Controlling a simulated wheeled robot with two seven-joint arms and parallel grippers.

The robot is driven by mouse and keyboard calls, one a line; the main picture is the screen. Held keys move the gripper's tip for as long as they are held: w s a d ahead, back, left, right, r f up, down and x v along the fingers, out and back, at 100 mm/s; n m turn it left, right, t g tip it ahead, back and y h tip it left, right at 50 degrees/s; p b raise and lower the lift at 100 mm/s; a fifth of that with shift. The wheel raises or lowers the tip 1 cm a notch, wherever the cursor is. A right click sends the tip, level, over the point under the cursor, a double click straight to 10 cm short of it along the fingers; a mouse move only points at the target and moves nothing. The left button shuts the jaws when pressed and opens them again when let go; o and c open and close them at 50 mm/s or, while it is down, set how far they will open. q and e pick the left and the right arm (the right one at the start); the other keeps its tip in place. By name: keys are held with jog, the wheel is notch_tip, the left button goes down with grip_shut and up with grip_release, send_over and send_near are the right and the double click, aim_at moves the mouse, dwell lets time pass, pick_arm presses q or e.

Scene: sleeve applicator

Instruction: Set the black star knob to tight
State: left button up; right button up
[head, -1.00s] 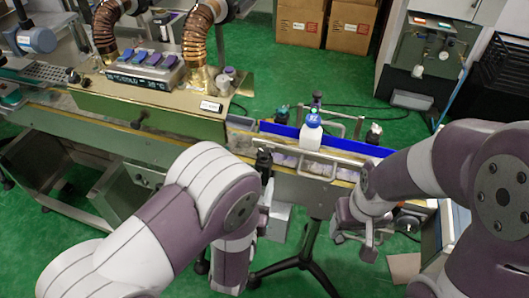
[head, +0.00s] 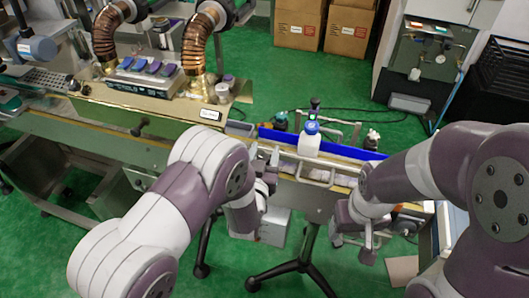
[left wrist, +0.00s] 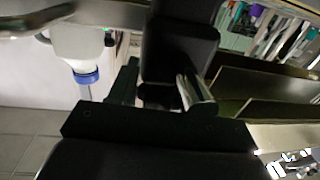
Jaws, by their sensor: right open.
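My left gripper (head: 267,172) is at the near side of the conveyor, by the front guide rail, where a black knob showed before; the gripper now hides that knob in the head view. In the left wrist view a black block-like part (left wrist: 185,35) stands straight ahead of my left gripper (left wrist: 160,95), very close, with a shiny metal rod (left wrist: 197,92) beside it. I cannot tell whether the fingers touch it or how far they are apart. My right gripper (head: 355,238) is open and empty, low in front of the conveyor's right part.
A white bottle with a blue cap (head: 309,138) stands on the conveyor between the rails, close to my left gripper. The brass heat tunnel (head: 150,108) is to the left.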

pick_arm(q)
jog(key=c, duration=0.5)
jog(key=shift+c, duration=0.2)
jog(key=shift+h, duration=0.3)
jog(key=m+g+h+b, duration=0.1)
jog(key=h, duration=0.1)
jog(key=m+g+h, duration=0.1)
jog(key=m+h, duration=0.1)
jog(key=m+g+h+b, duration=0.1)
jog(key=m+h, duration=0.1)
jog(key=h, duration=0.1)
jog(key=shift+s+d+g+b, duration=0.15)
jog(key=shift+d+g+b, duration=0.15)
jog(key=shift+s+d+m+g+h+b, duration=0.15)
jog(key=shift+m+g+h+b, duration=0.15)
jog(key=shift+m+g+h, duration=0.8)
jog(key=shift+s+d+m+g+h+b, duration=0.15)
jog(key=shift+m+g+h+b, duration=0.15)
jog(key=shift+m+g+h, duration=0.75)
jog(key=shift+r+g, duration=0.1)
jog(key=shift+g, duration=0.25)
jog(key=o, duration=1)
jog(key=shift+c, duration=0.2)
